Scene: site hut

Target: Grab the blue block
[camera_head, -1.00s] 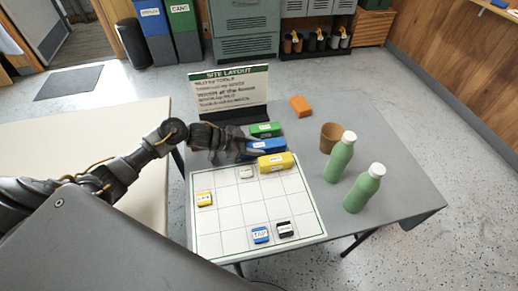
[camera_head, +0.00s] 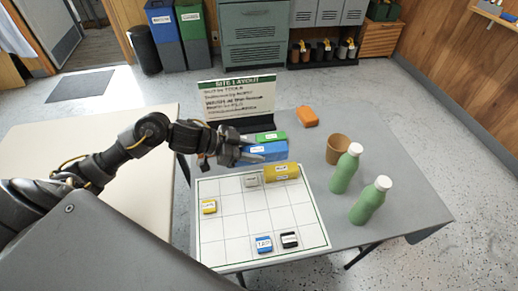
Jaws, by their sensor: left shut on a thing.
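The long blue block (camera_head: 268,151) with a white label is between the green block (camera_head: 270,136) and the yellow block (camera_head: 281,172), behind the white grid sheet (camera_head: 237,228). My left gripper (camera_head: 247,152) reaches in from the left and is shut on the blue block's left end. The block looks slightly raised; its underside is hard to see. A small blue piece (camera_head: 264,244) with a label lies at the front of the grid. My right gripper is not in view.
The site layout sign (camera_head: 237,98) stands behind the blocks. An orange block (camera_head: 307,116), a brown cup (camera_head: 338,149) and two green bottles (camera_head: 346,168) (camera_head: 370,200) are on the right. Small yellow (camera_head: 208,207), white (camera_head: 251,180) and black (camera_head: 289,240) pieces lie on the grid.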

